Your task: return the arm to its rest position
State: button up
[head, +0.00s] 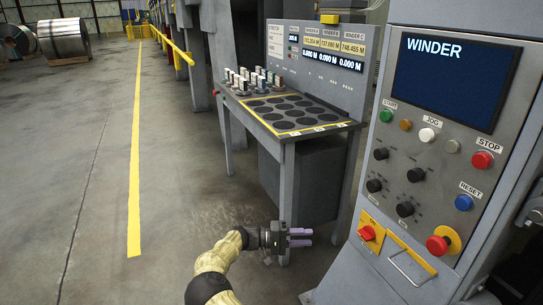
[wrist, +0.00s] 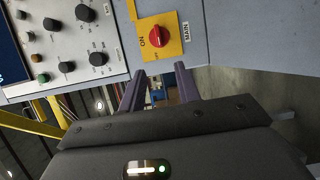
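My gripper (head: 301,237) shows low in the middle of the head view, at the end of my yellowish arm, in front of the table's legs. Its two purple-grey fingers point right, toward the winder console. In the wrist view the gripper (wrist: 160,85) has its fingers apart with a clear gap, and nothing is held between them. The red main switch (wrist: 157,37) on its yellow plate lies beyond the fingertips. The fingers look apart from the console.
The winder console (head: 452,150) stands at the right, with buttons, knobs, the main switch (head: 367,233) and a handle (head: 410,268). A grey table (head: 290,134) with dark round spots and several small blocks stands behind my gripper. Open floor (head: 90,190) lies left.

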jog(key=s+d+m+g+y, duration=0.1)
jog(key=s+d+g+y, duration=0.2)
jog(key=s+d+y, duration=0.7)
jog(key=s+a+r+n+t+y, duration=0.1)
jog(key=s+a+r+t+y, duration=0.3)
jog(key=s, duration=0.5)
jog(key=s+a+r+t+y, duration=0.35)
jog(key=s+a+r, duration=0.2)
jog(key=s, duration=0.45)
notch_tip(320, 180, up, 22)
jog(key=p, duration=2.3)
jog(key=shift+w+r+g, duration=0.2)
jog(key=shift+g, duration=0.25)
jog(key=shift+a+y, duration=0.15)
jog(key=shift+y, duration=0.1)
